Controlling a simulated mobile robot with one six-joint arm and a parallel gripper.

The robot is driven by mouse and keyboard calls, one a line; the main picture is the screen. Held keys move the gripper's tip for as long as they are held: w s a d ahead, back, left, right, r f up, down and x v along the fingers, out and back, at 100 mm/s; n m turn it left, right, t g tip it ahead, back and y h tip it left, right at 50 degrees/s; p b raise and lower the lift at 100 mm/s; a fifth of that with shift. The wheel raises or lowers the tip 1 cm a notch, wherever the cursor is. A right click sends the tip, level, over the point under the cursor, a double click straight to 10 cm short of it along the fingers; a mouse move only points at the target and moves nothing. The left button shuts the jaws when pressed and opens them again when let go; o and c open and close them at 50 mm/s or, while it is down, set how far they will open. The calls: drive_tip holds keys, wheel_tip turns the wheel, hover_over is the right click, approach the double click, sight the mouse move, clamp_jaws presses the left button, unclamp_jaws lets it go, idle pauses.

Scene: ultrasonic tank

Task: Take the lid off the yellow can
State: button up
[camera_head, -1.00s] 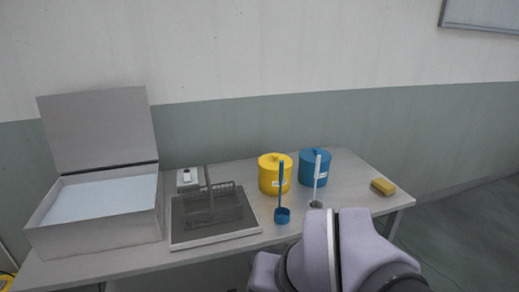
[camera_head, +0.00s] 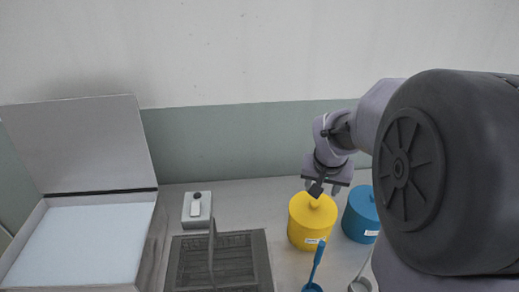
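The yellow can (camera_head: 304,232) stands upright on the table with its yellow lid (camera_head: 314,208) on, a small knob at the lid's middle. My gripper (camera_head: 326,189) is just above and behind the lid in the picture, its dark fingers pointing down close to the knob. The fingers look apart, with nothing seen between them. I cannot tell whether a finger touches the knob.
A blue can (camera_head: 360,216) stands close to the right of the yellow one, partly behind my arm. A blue ladle (camera_head: 317,262) and a second ladle (camera_head: 360,284) are in front. A dark basket tray (camera_head: 262,262), a small grey box (camera_head: 197,212) and an open tank (camera_head: 150,225) are at left.

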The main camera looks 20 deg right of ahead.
drive_tip(key=b, duration=0.2)
hover_over(315, 202)
drive_tip(key=s, duration=0.2)
drive_tip(key=f, duration=0.5)
drive_tip(key=shift+a+f, duration=0.25)
drive_tip(key=shift+a, duration=0.15)
drive_tip(key=x, duration=0.1)
drive_tip(key=b+x, duration=0.1)
drive_tip(key=x, duration=0.1)
drive_tip(key=a+b+x, duration=0.1)
drive_tip(key=x, duration=0.1)
drive_tip(key=shift+f, duration=0.1)
drive_tip(key=shift+w+d+f, duration=0.15)
drive_tip(key=shift+w+d, duration=0.05)
drive_tip(key=shift+c, duration=0.6)
clamp_jaws()
